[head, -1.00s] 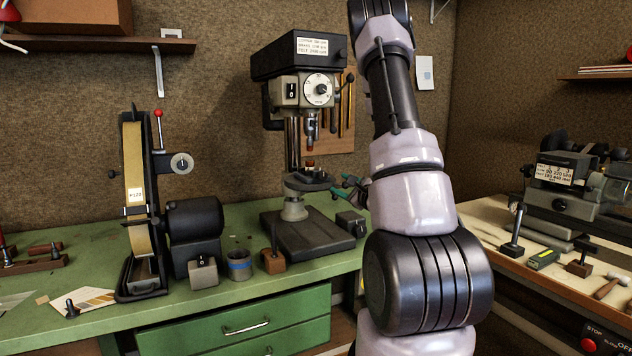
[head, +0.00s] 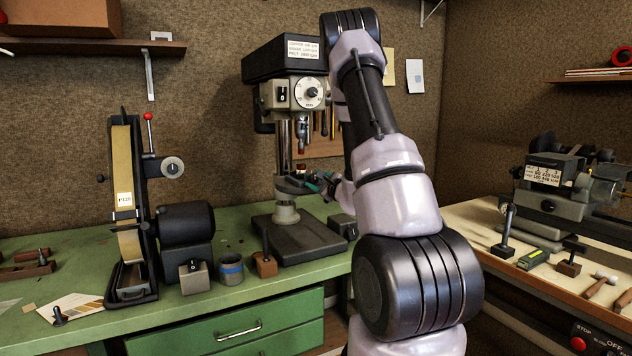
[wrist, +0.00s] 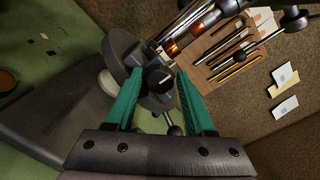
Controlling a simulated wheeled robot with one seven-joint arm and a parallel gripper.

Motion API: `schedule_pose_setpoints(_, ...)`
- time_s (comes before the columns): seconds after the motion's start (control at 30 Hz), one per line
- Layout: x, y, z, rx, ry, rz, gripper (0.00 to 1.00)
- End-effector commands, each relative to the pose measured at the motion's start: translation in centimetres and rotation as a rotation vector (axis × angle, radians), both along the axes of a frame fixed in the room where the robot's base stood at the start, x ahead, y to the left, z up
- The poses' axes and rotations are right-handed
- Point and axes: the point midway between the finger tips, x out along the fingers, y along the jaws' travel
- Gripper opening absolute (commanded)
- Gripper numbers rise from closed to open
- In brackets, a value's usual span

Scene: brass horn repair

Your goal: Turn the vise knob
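A drill press (head: 292,85) stands at the back of the green bench, with a small dark table (head: 292,186) on its column. My gripper (head: 320,183) is at the right side of that table, partly hidden by my arm. In the wrist view my gripper (wrist: 157,95) has its two teal fingers wide apart. A dark knob (wrist: 157,79), apparently the vise knob, lies between the fingers near their tips, in front of the round table (wrist: 118,48). I cannot tell whether either finger touches it. The vise body is not clearly visible.
A belt sander (head: 128,215) and a blue-banded cup (head: 231,268) stand left on the green bench (head: 240,301). A ball-ended lever (wrist: 174,129) lies close to the right finger. A lathe-like machine (head: 565,190) stands on the right bench.

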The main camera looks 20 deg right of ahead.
Motion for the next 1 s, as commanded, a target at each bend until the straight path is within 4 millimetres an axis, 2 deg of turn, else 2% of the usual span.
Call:
schedule_pose_setpoints(0.03,-0.01,-0.01,0.01,0.0,0.0,0.0,0.39)
schedule_pose_setpoints(0.13,-0.02,-0.01,0.01,0.0,0.0,0.0,0.0)
schedule_pose_setpoints(0.57,-0.06,-0.05,-0.04,0.073,0.003,0.0,0.0)
schedule_pose_setpoints(1.0,-0.08,-0.11,-0.11,0.432,0.017,-0.001,0.0)
